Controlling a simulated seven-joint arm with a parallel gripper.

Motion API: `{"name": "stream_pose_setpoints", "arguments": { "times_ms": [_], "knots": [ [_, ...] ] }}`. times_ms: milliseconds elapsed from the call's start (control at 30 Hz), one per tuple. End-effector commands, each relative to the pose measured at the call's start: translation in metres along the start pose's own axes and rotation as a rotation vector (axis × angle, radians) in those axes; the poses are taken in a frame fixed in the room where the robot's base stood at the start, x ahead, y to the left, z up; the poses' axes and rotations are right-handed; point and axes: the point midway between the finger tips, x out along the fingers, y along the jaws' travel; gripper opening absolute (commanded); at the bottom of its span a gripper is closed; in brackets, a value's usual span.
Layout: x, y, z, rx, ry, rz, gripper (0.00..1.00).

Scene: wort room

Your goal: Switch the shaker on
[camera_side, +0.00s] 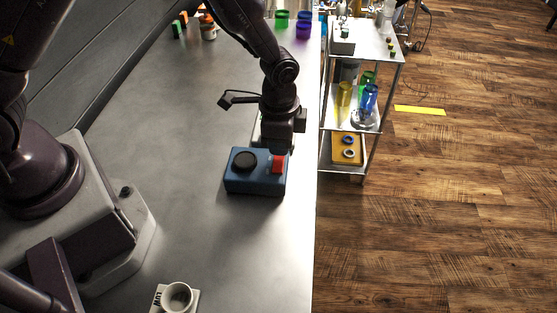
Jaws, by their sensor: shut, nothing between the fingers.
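The shaker (254,185) is a small blue box on the grey bench near its right edge. It has a round black platform (243,160) on top at the left and a red switch (279,164) on top at the right. My gripper (277,148) points down just above and behind the red switch. It is shut with nothing held. Its fingertips are small and dark here, and I cannot tell whether they touch the switch. I cannot tell which position the switch is in.
A white cup-shaped holder (178,297) stands at the bench's front. Bottles (208,29) and green and purple containers (303,29) stand at the back. A metal cart (385,52) with coloured cylinders stands right of the bench. The bench in front of the shaker is clear.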

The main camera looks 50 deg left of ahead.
Motion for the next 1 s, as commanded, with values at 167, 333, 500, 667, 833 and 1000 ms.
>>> {"name": "stream_pose_setpoints", "arguments": {
  "times_ms": [167, 333, 500, 667, 833, 1000],
  "knots": [
    [0.003, 0.000, 0.000, 0.000, -0.001, 0.001, 0.00],
    [0.006, 0.000, 0.000, 0.000, -0.001, 0.001, 0.00],
    [0.008, 0.000, 0.000, 0.000, -0.001, 0.001, 0.00],
    [0.010, 0.000, 0.000, 0.000, 0.000, 0.000, 0.00],
    [0.013, 0.000, 0.000, 0.000, 0.000, 0.000, 0.00],
    [0.016, 0.000, 0.000, 0.000, -0.001, 0.001, 0.00]
  ]
}}
